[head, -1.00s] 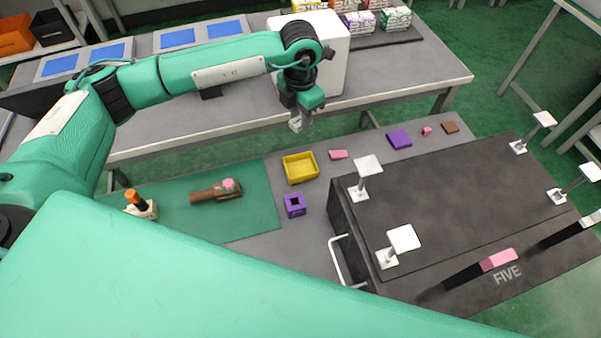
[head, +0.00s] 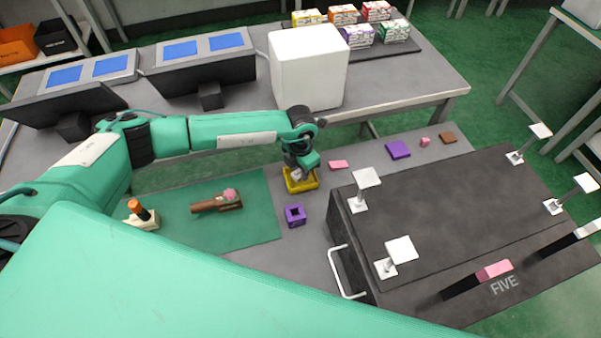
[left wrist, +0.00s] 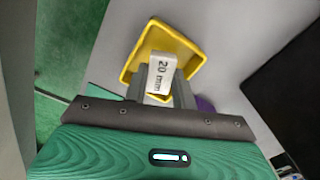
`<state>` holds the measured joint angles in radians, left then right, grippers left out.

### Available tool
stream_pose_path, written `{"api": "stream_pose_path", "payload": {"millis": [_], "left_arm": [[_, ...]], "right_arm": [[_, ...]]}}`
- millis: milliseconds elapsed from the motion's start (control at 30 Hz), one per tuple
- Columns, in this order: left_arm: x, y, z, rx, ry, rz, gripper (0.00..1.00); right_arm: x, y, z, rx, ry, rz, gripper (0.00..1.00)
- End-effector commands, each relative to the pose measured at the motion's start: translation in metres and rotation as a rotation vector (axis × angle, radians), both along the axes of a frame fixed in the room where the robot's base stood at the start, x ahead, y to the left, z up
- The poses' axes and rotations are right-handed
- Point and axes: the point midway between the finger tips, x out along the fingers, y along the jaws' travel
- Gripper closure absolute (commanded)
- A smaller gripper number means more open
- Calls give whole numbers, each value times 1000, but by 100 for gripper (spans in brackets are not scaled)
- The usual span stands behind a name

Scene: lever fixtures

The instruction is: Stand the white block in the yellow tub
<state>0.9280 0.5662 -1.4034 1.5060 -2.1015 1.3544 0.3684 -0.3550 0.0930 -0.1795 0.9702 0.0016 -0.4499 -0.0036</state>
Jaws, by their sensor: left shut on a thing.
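The yellow tub (head: 300,184) stands on the grey table beside the green mat. It also shows in the left wrist view (left wrist: 150,36). My left gripper (head: 298,173) is right over the tub. In the left wrist view, my left gripper (left wrist: 160,88) is shut on the white block (left wrist: 161,72), which has "20 mm" marked on its end. The block is within the tub's outline in that view. I cannot tell whether it touches the tub's floor. My right gripper is not in view.
A purple square piece with a hole (head: 295,214) sits just in front of the tub. A pink block (head: 338,164) lies to its right. A brown piece with a pink knob (head: 217,201) lies on the green mat (head: 262,222). A dark box with white levers (head: 440,220) fills the right.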

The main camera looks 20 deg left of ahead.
Motion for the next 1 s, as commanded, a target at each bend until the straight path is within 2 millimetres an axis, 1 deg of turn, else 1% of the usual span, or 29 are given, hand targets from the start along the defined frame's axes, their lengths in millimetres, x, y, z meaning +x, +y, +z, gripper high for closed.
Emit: {"api": "stream_pose_path", "payload": {"millis": [33, 100, 167, 467, 600, 633, 667, 800, 1000], "left_arm": [[0, -1, -8, 0, 1, 1, 97], [0, -1, -18, -1, 2, 1, 97], [0, -1, -23, -2, 1, 1, 97], [0, -1, -25, -1, 0, 0, 97], [0, -1, -27, -1, 0, 0, 97], [0, 0, -26, -1, 0, 0, 68], [0, -1, -26, -1, 0, 0, 64], [0, -1, -26, -1, 0, 0, 64], [0, -1, -25, -1, 0, 0, 64]], "right_arm": [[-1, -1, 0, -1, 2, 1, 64], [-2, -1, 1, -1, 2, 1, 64], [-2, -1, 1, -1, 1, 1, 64], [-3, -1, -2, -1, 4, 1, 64], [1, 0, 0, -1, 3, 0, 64], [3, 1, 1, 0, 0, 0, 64], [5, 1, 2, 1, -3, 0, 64], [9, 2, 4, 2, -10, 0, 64], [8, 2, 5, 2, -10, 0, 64]]}}
